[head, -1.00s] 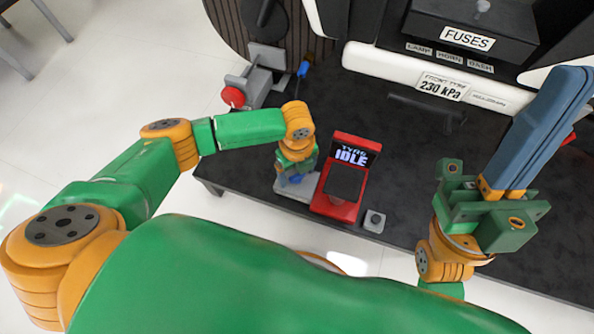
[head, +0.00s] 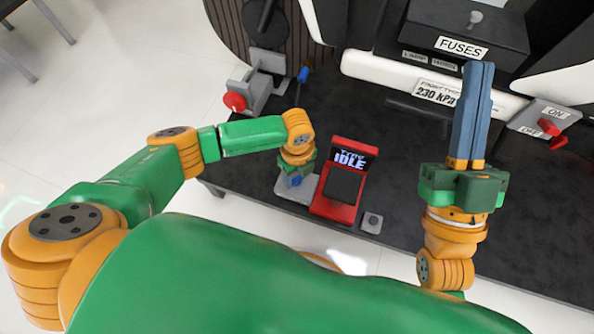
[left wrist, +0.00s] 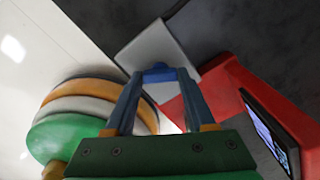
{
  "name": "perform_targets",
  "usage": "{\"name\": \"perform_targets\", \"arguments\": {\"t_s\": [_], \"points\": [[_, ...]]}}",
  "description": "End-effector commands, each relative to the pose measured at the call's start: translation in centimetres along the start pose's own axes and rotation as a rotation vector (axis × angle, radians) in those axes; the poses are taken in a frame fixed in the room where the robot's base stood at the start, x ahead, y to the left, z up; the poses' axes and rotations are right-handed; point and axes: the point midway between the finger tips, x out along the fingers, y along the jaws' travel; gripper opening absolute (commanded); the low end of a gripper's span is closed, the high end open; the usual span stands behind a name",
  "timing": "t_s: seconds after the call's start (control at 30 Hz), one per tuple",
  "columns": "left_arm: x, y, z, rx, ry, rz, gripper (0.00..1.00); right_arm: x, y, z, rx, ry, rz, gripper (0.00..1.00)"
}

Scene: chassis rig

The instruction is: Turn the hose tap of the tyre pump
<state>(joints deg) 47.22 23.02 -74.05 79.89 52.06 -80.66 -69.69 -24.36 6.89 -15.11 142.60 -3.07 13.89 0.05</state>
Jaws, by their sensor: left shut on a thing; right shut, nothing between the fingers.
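The red tyre pump (head: 333,207) stands at the table's front edge with its screen (head: 350,159) reading IDLE. Left of it is a light grey base plate (head: 300,192) with a small blue tap handle (head: 296,181), mostly covered by my left gripper in the head view. In the left wrist view my left gripper (left wrist: 158,76) has its two fingers closed on the blue tap handle (left wrist: 159,70), above the grey plate (left wrist: 160,45). The handle's exact angle is hard to tell. My right gripper (head: 480,66) is shut and empty, over the table's right part.
A red knob (head: 234,101) on a grey bracket and a blue-tipped part (head: 303,73) stand at the back left. A small grey button box (head: 371,222) sits right of the pump. A FUSES box (head: 465,30) and an ON/OFF panel with a red lever (head: 552,127) are at the back.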

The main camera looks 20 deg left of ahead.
Motion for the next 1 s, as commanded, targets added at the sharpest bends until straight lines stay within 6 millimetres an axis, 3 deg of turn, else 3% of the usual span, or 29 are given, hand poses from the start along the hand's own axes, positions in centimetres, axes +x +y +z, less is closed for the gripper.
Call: {"name": "perform_targets", "arguments": {"t_s": [0.13,0.27,0.5,0.73,1.0], "points": [[-0.3,0.1,-0.1,-0.061,0.002,0.004,0.00,-0.6,0.7,5.5,-0.002,-0.310,0.018,0.00],[-0.3,0.1,-0.1,-0.116,0.003,0.003,0.00,-2.9,1.2,10.0,-0.001,-0.575,0.033,0.00],[-0.3,0.1,-0.1,-0.225,0.003,0.003,0.00,-9.6,1.9,15.7,0.012,-1.037,0.058,0.00],[-0.2,0.1,-0.1,-0.338,0.002,0.003,0.00,-17.6,2.2,17.6,0.030,-1.449,0.079,0.00],[-0.2,0.1,-0.1,-0.463,0.002,0.004,0.00,-25.4,2.0,16.2,0.058,-1.829,0.094,0.00]]}}
